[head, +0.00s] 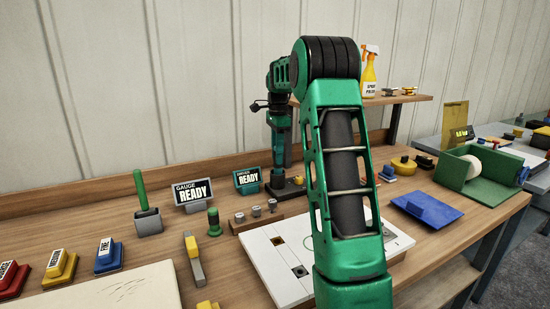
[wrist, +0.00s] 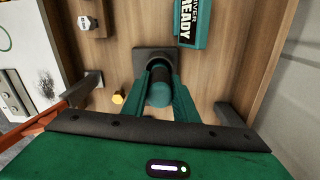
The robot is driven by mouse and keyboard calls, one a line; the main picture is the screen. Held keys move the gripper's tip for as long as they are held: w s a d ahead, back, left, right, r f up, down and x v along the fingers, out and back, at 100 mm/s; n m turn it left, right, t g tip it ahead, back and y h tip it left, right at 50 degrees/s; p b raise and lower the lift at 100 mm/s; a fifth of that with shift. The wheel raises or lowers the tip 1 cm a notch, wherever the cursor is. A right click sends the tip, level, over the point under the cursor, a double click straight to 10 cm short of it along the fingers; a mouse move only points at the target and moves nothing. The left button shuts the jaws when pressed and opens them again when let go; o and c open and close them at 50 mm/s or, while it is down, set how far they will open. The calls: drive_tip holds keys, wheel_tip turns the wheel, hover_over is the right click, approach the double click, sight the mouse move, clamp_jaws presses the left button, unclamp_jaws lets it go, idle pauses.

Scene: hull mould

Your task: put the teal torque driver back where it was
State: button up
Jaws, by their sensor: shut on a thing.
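The teal torque driver (head: 281,150) hangs roughly upright below my gripper (head: 280,112) in the head view. In the wrist view the driver (wrist: 160,92) shows end-on as a dark teal cylinder between the two teal fingers. My gripper is shut on it. A dark square base (head: 288,189) sits on the bench right under the driver, and it shows in the wrist view (wrist: 148,58) just beyond it. The driver's lower end meets or overlaps this base in the picture; I cannot tell whether it is seated or just above.
A teal READY sign (head: 247,179) stands close left of the base. A rack with small metal parts (head: 256,215) and a white panel (head: 270,265) lie in front. A shelf (head: 410,98) with a spray bottle (head: 369,72) is behind right. A blue tray (head: 422,210) lies right.

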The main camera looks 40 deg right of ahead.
drive_tip(key=shift+f, duration=0.2)
drive_tip(key=o, duration=1)
drive_tip(key=shift+f, duration=0.15)
wheel_tip(320, 180, up, 12)
drive_tip(key=shift+r, duration=0.15)
idle(0.3)
